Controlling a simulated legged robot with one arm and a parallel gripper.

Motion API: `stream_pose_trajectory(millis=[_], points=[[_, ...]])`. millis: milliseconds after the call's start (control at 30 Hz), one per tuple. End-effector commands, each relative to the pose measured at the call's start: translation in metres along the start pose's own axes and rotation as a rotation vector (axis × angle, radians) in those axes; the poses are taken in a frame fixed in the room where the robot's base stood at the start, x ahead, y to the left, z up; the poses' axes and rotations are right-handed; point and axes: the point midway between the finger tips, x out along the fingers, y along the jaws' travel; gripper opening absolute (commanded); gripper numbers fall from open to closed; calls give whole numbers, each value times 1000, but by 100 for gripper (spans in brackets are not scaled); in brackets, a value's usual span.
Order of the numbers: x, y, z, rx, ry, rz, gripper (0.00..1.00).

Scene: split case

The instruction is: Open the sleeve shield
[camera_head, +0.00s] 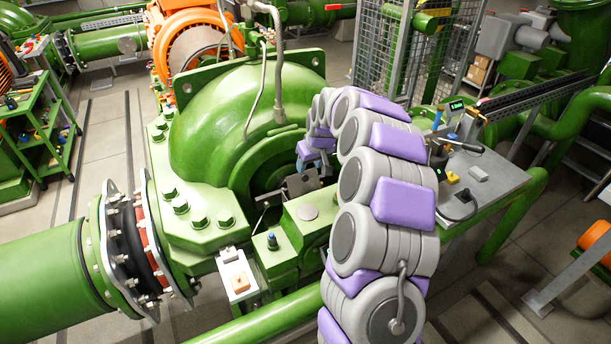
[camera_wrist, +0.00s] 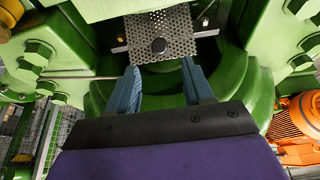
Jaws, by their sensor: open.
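In the head view my gripper (camera_head: 308,152) is small and partly hidden by my arm, near the dark opening of the green pump casing; the shield is hard to make out there.
The green split case (camera_head: 240,120) with large bolts surrounds the opening. A grey side table (camera_head: 500,180) with small tools stands to the right. A green pipe (camera_head: 45,270) with a flange is at left, and a green tool cart (camera_head: 40,125) is behind it.

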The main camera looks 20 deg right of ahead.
Motion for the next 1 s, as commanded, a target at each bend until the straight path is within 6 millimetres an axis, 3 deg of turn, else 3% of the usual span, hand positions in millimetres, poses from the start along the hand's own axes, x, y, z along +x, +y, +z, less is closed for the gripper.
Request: stream_pose_trajectory(millis=[200,400,800,1000], points=[[42,0,1,0,-2,-2,51],[64,1,1,1,-2,-1,51],[70,1,0,0,2,0,51],[70,1,0,0,1,-1,33]])
